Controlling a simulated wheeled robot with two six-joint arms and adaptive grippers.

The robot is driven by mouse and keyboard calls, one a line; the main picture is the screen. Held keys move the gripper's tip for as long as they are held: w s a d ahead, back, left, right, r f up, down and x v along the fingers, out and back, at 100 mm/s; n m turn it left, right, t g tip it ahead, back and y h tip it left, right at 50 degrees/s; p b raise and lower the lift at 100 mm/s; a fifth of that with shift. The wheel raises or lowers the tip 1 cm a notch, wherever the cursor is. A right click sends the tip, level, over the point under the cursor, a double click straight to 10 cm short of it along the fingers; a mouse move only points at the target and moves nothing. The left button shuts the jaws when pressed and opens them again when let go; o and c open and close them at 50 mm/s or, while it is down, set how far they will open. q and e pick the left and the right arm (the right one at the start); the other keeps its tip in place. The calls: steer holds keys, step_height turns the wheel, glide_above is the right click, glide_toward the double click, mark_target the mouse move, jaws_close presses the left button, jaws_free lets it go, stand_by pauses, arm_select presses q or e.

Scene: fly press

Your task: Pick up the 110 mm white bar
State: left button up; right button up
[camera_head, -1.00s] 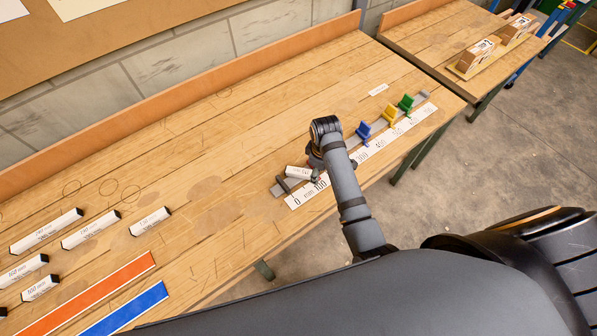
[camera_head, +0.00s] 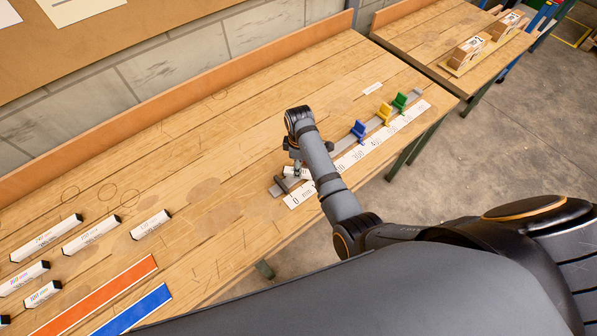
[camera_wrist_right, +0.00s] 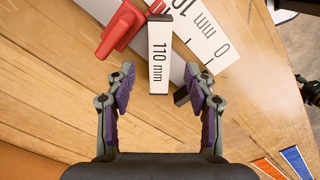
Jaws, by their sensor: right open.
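The white bar marked 110 mm (camera_wrist_right: 158,55) lies by the grey rail, beside the ruler, in the right wrist view. A red slider (camera_wrist_right: 122,28) is close to its far end. In the head view, only part of the bar (camera_head: 287,172) shows beside my gripper. My right gripper (camera_wrist_right: 159,80) is open and empty, with a fingertip on either side of the bar's near end in the picture. Gaps show on both sides of the bar. I cannot tell how far above it the fingertips are. My left gripper is not in view.
Blue (camera_head: 359,129), yellow (camera_head: 384,112) and green (camera_head: 400,99) sliders stand along the rail by the white ruler (camera_head: 378,145). Several other white bars, an orange strip (camera_head: 105,295) and a blue strip (camera_head: 135,307) lie at left. The middle of the bench is clear.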

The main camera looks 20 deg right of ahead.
step_height(320, 180, down, 4)
steer(key=shift+w+a, duration=0.1)
steer(key=shift+w, duration=0.05)
jaws_close()
stand_by(0.3)
